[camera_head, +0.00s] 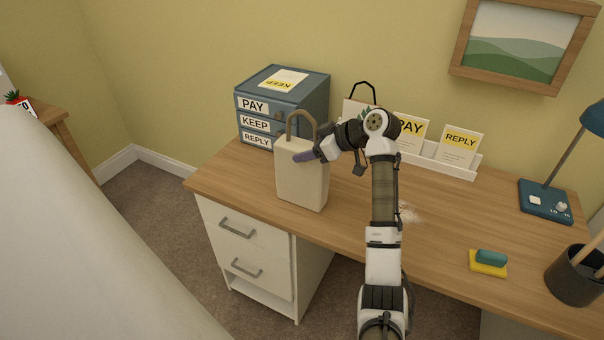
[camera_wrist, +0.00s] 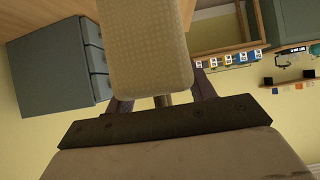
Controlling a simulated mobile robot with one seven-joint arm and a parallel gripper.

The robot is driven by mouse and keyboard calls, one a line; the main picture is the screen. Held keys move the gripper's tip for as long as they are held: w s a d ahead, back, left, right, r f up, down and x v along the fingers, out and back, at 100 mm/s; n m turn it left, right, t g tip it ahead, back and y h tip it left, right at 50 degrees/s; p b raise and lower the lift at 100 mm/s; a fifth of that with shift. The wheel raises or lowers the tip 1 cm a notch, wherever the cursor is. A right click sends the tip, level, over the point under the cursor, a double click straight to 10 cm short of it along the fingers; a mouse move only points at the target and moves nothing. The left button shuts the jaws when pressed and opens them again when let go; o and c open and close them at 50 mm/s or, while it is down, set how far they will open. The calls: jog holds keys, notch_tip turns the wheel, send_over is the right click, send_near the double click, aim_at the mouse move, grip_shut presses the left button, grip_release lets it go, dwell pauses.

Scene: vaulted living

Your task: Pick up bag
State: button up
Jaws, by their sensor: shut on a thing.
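A beige upright bag (camera_head: 302,182) with a tan loop handle shows at the front left of the desk. My gripper (camera_head: 305,156) reaches it from the right and is shut on its upper part, just below the handle. In the wrist view the bag (camera_wrist: 146,45) fills the upper middle, in front of my gripper (camera_wrist: 163,98), with a dark finger on each side. I cannot tell whether its base touches the desk. A second, pale bag with a black handle (camera_head: 361,92) stands behind my wrist, mostly hidden.
A blue-grey drawer box (camera_head: 285,104) labelled PAY, KEEP and REPLY stands behind the bag. A white card holder (camera_head: 448,166) is at the back. A sponge (camera_head: 489,262), a dark pot (camera_head: 574,279) and a blue lamp (camera_head: 545,200) are on the right. The desk's middle (camera_head: 430,235) is mostly clear.

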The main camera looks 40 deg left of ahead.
aim_at(309, 115)
jog(key=shift+c, duration=1.2)
jog(key=shift+r, duration=0.1)
notch_tip(309, 115, up, 10)
jog(key=shift+f+b, duration=0.1)
jog(key=shift+b, duration=0.9)
